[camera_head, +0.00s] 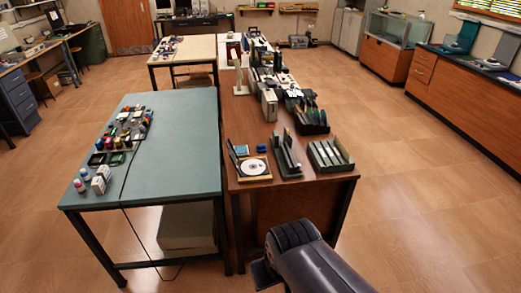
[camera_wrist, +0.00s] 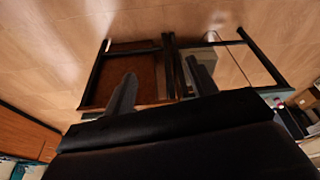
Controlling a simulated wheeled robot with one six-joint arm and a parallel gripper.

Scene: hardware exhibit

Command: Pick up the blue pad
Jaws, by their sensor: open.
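A small blue item (camera_head: 262,148), likely the blue pad, lies on the near part of the brown table (camera_head: 240,205), just behind an open case with a disc. It is too small to make out in detail. My gripper (camera_wrist: 160,68) shows in the wrist view with its two fingers apart and nothing between them. It points toward the table legs and floor. In the head view my dark arm is at the bottom, in front of the brown table's near end and well short of the blue item. The blue item does not show clearly in the wrist view.
The disc case (camera_head: 254,168) stands at the table's near left corner. Green-grey racks (camera_head: 329,155) stand to its right, with more items behind. A green-topped table (camera_head: 170,180) adjoins on the left, holding several small items. The floor (camera_head: 430,190) on the right is clear.

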